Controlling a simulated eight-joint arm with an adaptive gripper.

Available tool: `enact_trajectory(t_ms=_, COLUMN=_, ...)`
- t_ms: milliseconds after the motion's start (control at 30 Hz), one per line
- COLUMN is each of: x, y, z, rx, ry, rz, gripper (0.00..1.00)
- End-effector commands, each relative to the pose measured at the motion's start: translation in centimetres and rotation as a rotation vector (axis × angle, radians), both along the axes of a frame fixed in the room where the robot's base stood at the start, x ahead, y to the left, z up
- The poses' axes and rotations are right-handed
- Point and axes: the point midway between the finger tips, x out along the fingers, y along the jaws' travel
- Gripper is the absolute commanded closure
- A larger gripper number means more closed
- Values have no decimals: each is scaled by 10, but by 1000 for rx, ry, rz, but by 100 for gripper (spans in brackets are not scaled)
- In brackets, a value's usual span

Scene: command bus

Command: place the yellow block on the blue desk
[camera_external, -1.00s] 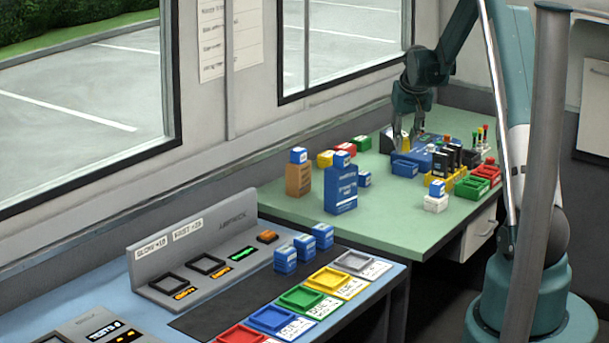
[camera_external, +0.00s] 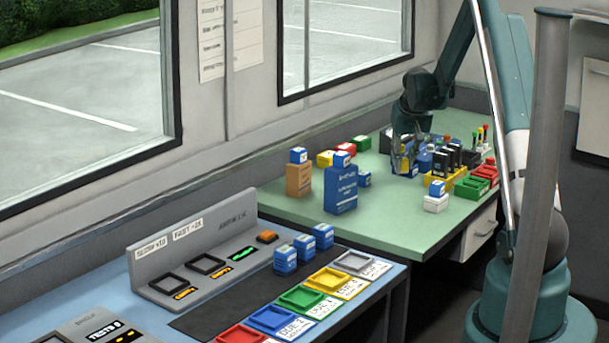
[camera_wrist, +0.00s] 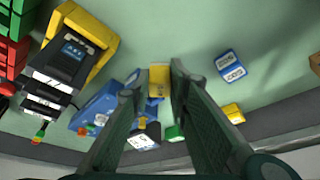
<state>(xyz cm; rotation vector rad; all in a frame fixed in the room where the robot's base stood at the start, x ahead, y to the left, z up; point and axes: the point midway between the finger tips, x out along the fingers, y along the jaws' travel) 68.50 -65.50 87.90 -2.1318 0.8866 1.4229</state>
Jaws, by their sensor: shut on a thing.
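A yellow block (camera_wrist: 159,82) sits between the fingers of my gripper (camera_wrist: 155,86) in the wrist view, and the gripper is shut on it. In the external view my gripper (camera_external: 408,158) is low over the back of the green table, beside a blue bin, and largely hides the block. The blue desk (camera_external: 118,262) is at the lower left of the external view, well apart from my gripper. It bears a dark mat, a grey console and a row of coloured trays.
The green table (camera_external: 285,205) holds a tall blue box (camera_external: 341,190), a brown box (camera_external: 298,180), a white block (camera_external: 436,203) and a green bin (camera_external: 478,188). Blue blocks (camera_external: 286,258) stand on the desk's dark mat (camera_external: 205,318). A yellow tray (camera_external: 328,282) lies in the tray row.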

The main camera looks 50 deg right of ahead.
Motion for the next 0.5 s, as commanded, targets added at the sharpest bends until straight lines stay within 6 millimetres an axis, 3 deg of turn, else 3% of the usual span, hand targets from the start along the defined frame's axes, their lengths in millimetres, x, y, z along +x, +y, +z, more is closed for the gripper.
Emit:
enact_trajectory(t_ms=300, x=0, y=0, z=-31, rx=0, ry=0, rz=0, gripper=94)
enact_trajectory(t_ms=500, x=0, y=0, z=-35, rx=0, ry=0, rz=0, gripper=94)
